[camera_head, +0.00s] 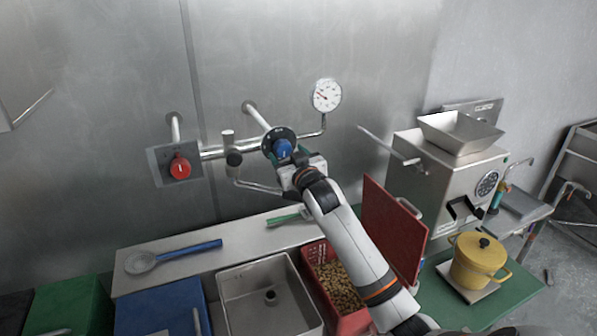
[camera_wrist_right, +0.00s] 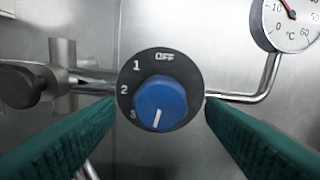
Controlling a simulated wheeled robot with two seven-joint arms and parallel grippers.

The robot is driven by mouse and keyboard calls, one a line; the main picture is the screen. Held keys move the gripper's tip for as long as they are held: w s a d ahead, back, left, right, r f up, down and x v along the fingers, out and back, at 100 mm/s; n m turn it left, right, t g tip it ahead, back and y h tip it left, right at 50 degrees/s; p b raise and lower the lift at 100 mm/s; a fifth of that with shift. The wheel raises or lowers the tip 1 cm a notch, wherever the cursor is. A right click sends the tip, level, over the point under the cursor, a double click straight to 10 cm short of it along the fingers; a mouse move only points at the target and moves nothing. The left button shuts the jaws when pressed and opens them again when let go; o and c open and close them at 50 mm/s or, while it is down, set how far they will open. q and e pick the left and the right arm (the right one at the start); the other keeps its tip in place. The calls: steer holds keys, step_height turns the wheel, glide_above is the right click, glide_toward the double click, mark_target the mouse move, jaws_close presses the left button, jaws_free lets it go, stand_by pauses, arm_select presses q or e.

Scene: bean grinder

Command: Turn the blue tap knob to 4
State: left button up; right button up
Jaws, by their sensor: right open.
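The blue tap knob (camera_head: 282,149) sits on a round black dial on the wall pipe. In the right wrist view the blue knob (camera_wrist_right: 160,100) is centred, with OFF, 1, 2 and 3 readable on the dial (camera_wrist_right: 136,67). Its white mark points down and slightly left, beyond the 3. The figure 4 cannot be seen. My right gripper (camera_head: 290,167) is right in front of the knob. Its green fingers (camera_wrist_right: 160,110) are open, one at each side, with a gap to the knob. My left gripper is not in view.
A red knob (camera_head: 180,168) is on the pipe at left. A round gauge (camera_head: 326,95) stands above right of the blue knob. Below are a sink (camera_head: 225,300), a red bin of beans (camera_head: 318,250) and a red board (camera_head: 395,225). The grinder (camera_head: 430,180) and yellow pot (camera_head: 478,262) are at right.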

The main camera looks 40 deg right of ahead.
steer(key=b+v, duration=0.2)
steer(key=v, duration=0.6)
stand_by(0.4)
